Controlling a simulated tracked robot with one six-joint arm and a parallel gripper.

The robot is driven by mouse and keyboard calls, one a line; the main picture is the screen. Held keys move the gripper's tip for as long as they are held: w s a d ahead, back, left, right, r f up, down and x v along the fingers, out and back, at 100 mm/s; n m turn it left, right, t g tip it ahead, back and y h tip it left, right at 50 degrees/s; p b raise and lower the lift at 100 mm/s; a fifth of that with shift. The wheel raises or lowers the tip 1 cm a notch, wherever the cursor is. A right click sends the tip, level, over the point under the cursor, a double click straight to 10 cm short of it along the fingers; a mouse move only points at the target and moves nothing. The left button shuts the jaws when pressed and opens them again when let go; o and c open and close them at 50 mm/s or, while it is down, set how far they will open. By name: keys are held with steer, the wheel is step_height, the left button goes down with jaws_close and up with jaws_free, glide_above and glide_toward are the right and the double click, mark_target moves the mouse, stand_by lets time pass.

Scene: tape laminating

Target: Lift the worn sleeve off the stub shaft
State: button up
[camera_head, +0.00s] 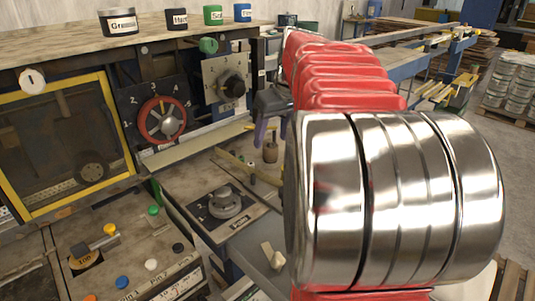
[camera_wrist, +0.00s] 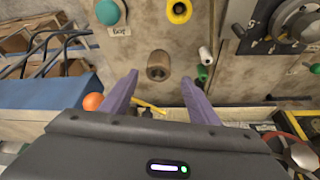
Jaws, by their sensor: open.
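The worn sleeve appears to be the brown, hollow-ended cylinder (camera_wrist: 159,66) in the wrist view, on a worn grey panel. A small brown cylinder (camera_head: 270,153) in the head view looks like the same part, below my gripper. The stub shaft cannot be made out clearly; the sleeve's dark centre may be its end. My gripper (camera_wrist: 160,78) is open, with two purple fingers apart. In the wrist view the sleeve shows between and just beyond the fingertips, with no visible contact. In the head view my gripper (camera_head: 271,134) is partly hidden by my arm.
A dial plate (camera_head: 230,205) lies on the bench in front of the sleeve. A red handwheel (camera_head: 162,120) and a black knob (camera_head: 233,87) are on the upright panels behind. A white-and-green peg (camera_wrist: 205,56) and yellow ring (camera_wrist: 179,11) are near the sleeve.

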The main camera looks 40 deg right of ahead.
mark_target(271, 143)
steer(key=shift+x, duration=2.65)
steer(key=shift+s+d, duration=0.15)
steer(key=shift+c, duration=0.6)
steer(key=c, duration=1)
